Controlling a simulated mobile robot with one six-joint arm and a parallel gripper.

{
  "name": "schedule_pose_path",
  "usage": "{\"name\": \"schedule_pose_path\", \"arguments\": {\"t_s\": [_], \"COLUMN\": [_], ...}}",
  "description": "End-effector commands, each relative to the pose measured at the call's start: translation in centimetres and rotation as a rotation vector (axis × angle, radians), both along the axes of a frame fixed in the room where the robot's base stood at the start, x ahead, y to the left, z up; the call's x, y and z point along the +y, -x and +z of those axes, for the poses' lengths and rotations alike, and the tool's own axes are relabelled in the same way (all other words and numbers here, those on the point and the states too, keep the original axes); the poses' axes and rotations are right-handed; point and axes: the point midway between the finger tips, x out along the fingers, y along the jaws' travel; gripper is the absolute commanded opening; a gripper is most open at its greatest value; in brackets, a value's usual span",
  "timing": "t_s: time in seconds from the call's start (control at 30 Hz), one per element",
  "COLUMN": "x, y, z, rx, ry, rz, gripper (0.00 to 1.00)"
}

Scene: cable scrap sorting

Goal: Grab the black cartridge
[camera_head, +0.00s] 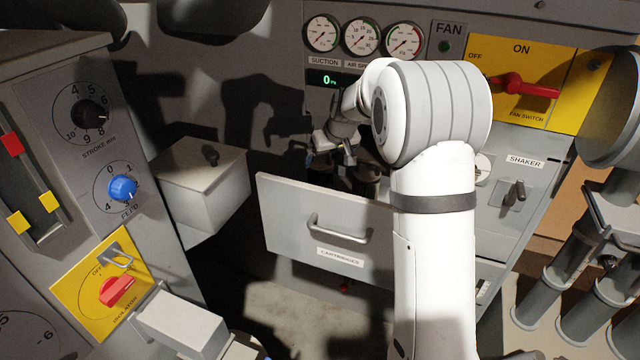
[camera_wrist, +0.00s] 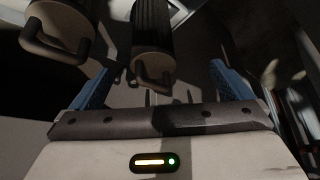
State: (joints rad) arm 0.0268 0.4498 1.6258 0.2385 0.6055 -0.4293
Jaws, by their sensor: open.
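The drawer labelled CARTRIDGES (camera_head: 285,215) is pulled open in the head view. My gripper (camera_head: 338,165) is over its open top, pointing down, partly behind my arm. In the wrist view a black ribbed cartridge (camera_wrist: 152,30) with a paler end face and a dark handle appears between the open blue-padded fingers of my gripper (camera_wrist: 160,80). I cannot tell whether the fingers reach alongside it. A second cylinder (camera_wrist: 60,28) with a similar handle is at the upper left, outside the left finger. In the head view the drawer contents are dark and mostly hidden.
A grey box (camera_head: 203,185) with a knob on its lid stands left of the drawer. A control panel with a blue knob (camera_head: 122,188) and red isolator switch (camera_head: 117,291) is at the left. Gauges (camera_head: 362,37) and a red fan switch (camera_head: 520,88) are behind my arm.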

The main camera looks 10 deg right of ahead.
Motion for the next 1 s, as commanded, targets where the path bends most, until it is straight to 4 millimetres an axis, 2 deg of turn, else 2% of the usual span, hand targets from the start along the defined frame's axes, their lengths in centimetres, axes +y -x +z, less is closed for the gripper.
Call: {"name": "schedule_pose_path", "arguments": {"t_s": [0.03, 0.1, 0.2, 0.57, 0.8, 1.0], "x": [-0.1, -0.1, -0.1, 0.2, 0.3, 0.5], "y": [-1.3, -2.5, -3.5, -5.5, -7.7, -8.3], "z": [-0.6, -1.2, -1.7, -4.3, -6.6, -7.8], "rx": [-0.008, -0.02, -0.029, -0.031, -0.029, -0.031], "ry": [0.0, 0.003, 0.003, 0.004, 0.004, 0.004], "rz": [0.004, 0.012, 0.016, 0.017, 0.017, 0.016], "gripper": [0.99, 0.99, 0.99, 0.99, 0.99, 0.99]}}
